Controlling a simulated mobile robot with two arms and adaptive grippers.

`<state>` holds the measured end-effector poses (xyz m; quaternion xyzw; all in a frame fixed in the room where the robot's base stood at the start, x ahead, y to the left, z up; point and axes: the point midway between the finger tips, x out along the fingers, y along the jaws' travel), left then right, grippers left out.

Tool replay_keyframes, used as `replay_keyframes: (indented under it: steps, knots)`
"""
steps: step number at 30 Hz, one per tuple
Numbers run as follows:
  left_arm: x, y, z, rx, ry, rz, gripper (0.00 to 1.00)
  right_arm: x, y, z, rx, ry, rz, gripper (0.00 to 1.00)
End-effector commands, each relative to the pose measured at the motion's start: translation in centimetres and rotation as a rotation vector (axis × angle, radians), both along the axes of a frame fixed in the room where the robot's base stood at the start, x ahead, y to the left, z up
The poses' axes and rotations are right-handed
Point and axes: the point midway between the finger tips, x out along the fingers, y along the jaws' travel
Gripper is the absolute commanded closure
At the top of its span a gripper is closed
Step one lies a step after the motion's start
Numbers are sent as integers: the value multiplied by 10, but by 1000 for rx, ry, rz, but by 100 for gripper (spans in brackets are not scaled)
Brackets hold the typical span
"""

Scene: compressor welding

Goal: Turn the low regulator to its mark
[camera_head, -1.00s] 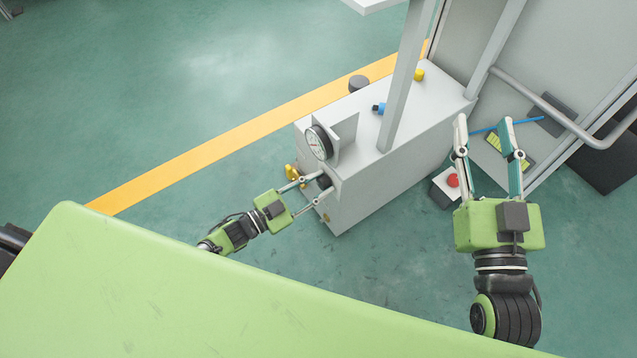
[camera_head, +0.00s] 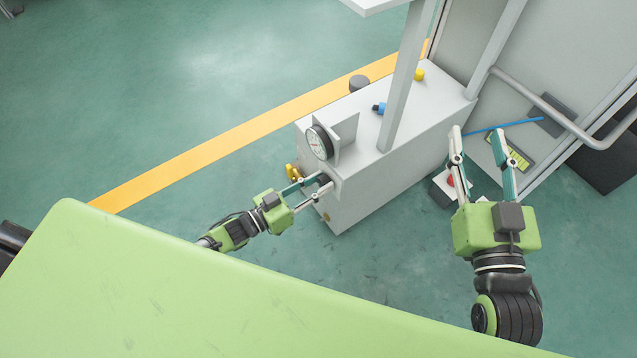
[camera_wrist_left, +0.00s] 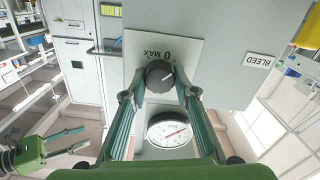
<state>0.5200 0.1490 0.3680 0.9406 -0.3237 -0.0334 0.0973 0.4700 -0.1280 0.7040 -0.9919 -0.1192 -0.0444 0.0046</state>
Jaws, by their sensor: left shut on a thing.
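The low regulator is a dark round knob (camera_wrist_left: 159,74) with a pale pointer line, on a light plate (camera_wrist_left: 190,48) marked "0" and "MAX". My left gripper (camera_wrist_left: 161,84) is shut on the knob, one finger on each side of it. In the head view my left gripper (camera_head: 322,185) reaches the near end of the grey cabinet (camera_head: 355,195), and its fingers partly hide the knob. A round white gauge (camera_head: 320,142) stands above the knob; it also shows in the left wrist view (camera_wrist_left: 170,130). My right gripper (camera_head: 478,132) is open and empty, right of the cabinet.
A yellow valve handle (camera_head: 292,172) is beside my left gripper. A grey post (camera_head: 405,75) rises from the cabinet top. A red button (camera_head: 450,181) on a box is close to my right gripper. Open green floor (camera_head: 150,100) lies left.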

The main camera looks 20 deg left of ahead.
Motion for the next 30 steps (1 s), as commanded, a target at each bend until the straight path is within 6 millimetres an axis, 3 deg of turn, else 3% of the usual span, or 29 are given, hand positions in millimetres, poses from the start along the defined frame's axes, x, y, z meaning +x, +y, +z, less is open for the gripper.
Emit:
replay_keyframes:
  steps: [11, 12, 13, 24, 30]
  knots:
    - [-1, 1, -2, -3, 8, 2, 94, 0, 0, -1, 0, 2, -1, 60]
    - [-1, 1, -2, -3, 8, 2, 63, 0, 0, -1, 0, 2, -1, 60]
    - [-1, 1, -2, -3, 8, 2, 56, 0, 0, -1, 0, 2, -1, 60]
    - [-2, 1, -1, -3, 4, 1, 56, 0, -1, -4, -4, 7, -1, 60]
    - [-22, 18, -1, -1, 6, 1, 56, 0, -1, -2, -2, 5, -1, 60]
